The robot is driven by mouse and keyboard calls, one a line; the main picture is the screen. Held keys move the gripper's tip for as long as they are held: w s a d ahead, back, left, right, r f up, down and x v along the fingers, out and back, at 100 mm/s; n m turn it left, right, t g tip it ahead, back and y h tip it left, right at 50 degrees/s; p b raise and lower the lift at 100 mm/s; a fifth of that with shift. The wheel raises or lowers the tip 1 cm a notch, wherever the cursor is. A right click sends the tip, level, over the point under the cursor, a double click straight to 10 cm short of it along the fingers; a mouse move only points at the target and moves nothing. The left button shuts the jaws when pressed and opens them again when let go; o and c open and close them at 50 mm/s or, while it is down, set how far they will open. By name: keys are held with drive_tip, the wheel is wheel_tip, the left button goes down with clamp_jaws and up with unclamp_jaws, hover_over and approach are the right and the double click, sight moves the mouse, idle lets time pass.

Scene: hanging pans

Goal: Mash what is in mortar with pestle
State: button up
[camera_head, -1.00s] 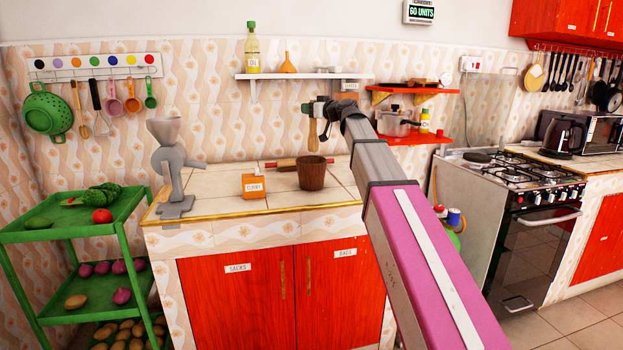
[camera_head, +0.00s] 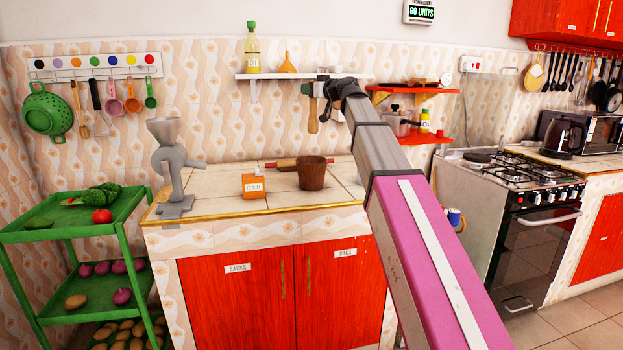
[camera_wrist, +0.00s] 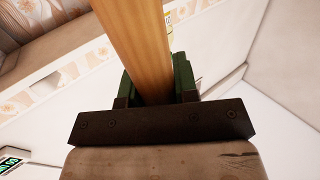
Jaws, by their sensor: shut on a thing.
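The mortar (camera_head: 312,174) is a dark brown wooden cup standing upright on the tiled counter. I cannot see what is inside it. My gripper (camera_head: 312,90) is above the mortar and is shut on the wooden pestle (camera_head: 313,114). The pestle hangs down, roughly upright, with its lower end clear of the mortar's rim. In the wrist view the pestle (camera_wrist: 132,40) runs between the two green fingers of my gripper (camera_wrist: 155,85).
An orange labelled box (camera_head: 253,186) stands left of the mortar, and a rolling pin (camera_head: 284,163) lies behind it. A grey grinder (camera_head: 174,165) stands at the counter's left end. A white shelf (camera_head: 270,76) and a red shelf (camera_head: 417,138) are on the wall nearby.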

wheel_tip(320, 180, up, 6)
drive_tip(key=shift+r, duration=0.2)
idle(0.4)
